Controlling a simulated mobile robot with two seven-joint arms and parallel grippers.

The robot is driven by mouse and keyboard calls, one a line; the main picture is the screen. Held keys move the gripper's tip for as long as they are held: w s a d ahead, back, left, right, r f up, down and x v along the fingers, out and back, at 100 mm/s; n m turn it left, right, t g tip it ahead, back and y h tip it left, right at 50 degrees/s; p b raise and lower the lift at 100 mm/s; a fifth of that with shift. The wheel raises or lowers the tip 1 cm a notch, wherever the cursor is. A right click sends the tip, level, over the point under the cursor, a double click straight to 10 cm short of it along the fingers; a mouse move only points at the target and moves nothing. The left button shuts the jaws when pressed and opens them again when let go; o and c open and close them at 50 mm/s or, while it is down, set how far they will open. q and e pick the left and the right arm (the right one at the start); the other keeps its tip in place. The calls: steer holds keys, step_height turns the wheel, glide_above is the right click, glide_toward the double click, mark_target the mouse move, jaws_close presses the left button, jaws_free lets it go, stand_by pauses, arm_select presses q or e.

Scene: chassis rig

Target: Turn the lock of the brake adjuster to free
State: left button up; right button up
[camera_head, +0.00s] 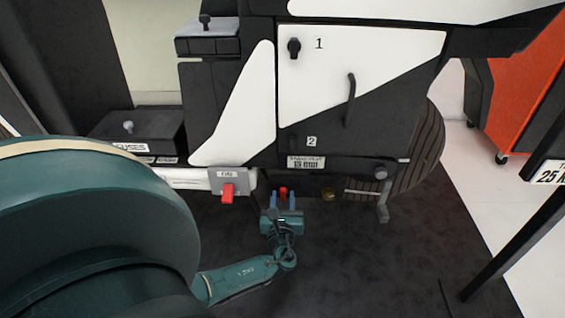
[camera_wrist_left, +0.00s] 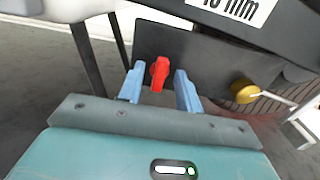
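A small red lever (camera_head: 283,191) sits on a dark panel low on the chassis; I take it to be the brake adjuster's lock. In the left wrist view the red lever (camera_wrist_left: 159,74) stands nearly upright, slightly tilted. My left gripper (camera_head: 284,199) points at it, one blue finger on each side. In the wrist view the fingers of the left gripper (camera_wrist_left: 160,92) are apart, with gaps beside the lever. I cannot tell how deep the lever sits between the fingertips. A brass knob (camera_wrist_left: 245,91) is to its right, also in the head view (camera_head: 328,194). My right gripper is not in view.
Another red lever (camera_head: 228,192) on a grey labelled plate is left of my gripper. A pedal-like bracket (camera_head: 382,205) and a tyre (camera_head: 425,150) are to the right. A fuse box (camera_head: 135,132) stands at left. The dark floor mat (camera_head: 400,275) is clear in front.

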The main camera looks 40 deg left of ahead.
arm_select(q)
jaws_close()
